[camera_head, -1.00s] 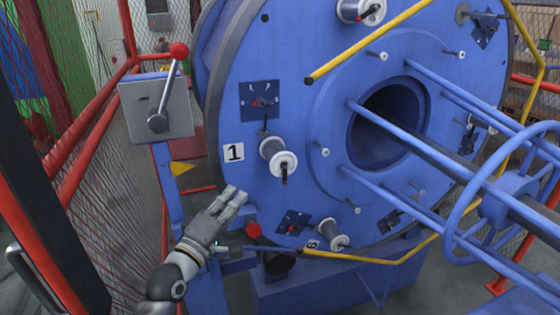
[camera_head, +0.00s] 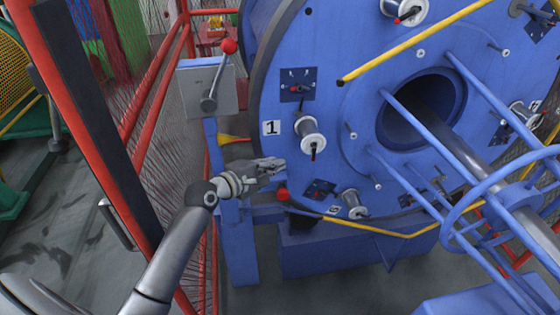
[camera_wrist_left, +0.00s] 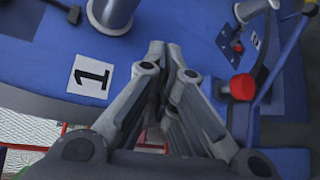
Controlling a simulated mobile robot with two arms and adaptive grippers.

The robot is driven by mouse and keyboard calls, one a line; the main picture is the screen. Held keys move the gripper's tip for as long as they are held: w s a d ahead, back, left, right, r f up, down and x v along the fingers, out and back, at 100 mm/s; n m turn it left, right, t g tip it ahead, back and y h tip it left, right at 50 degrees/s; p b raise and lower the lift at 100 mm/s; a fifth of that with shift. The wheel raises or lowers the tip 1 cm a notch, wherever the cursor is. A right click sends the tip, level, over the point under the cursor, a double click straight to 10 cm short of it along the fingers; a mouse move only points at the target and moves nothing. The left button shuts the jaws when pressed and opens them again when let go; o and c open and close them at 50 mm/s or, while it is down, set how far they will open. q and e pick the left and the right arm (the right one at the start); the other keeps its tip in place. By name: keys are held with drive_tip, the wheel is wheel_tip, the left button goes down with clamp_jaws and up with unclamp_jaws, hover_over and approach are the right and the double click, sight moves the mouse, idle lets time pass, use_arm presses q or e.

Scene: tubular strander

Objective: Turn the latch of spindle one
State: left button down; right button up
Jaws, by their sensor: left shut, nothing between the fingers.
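Spindle one is the white spool (camera_head: 311,133) on the blue disc, beside the white label "1" (camera_head: 271,128). A dark blue plate with a small red-tipped latch (camera_head: 297,87) sits above the spool. My left gripper (camera_head: 277,165) is shut and empty, below and left of the spool, in front of the disc's lower left edge. In the left wrist view its fingers (camera_wrist_left: 172,50) are together, with the label "1" (camera_wrist_left: 91,78) to their left and the spool's base (camera_wrist_left: 112,14) at upper left. The latch shows in the head view only. My right gripper is not in view.
A grey lever box (camera_head: 208,90) with a red-knobbed lever stands left of the disc. A red button (camera_head: 282,196) is just below my left gripper. A yellow bar (camera_head: 375,231) crosses the lower front. Red fence posts and mesh (camera_head: 165,100) stand at left.

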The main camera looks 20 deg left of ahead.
sight(314, 153)
use_arm(q)
drive_tip(key=w+d+p, duration=0.2)
drive_tip(key=w+d, duration=0.3)
drive_tip(key=shift+w+d+f, duration=0.25)
idle(0.3)
drive_tip(key=shift+w, duration=0.15)
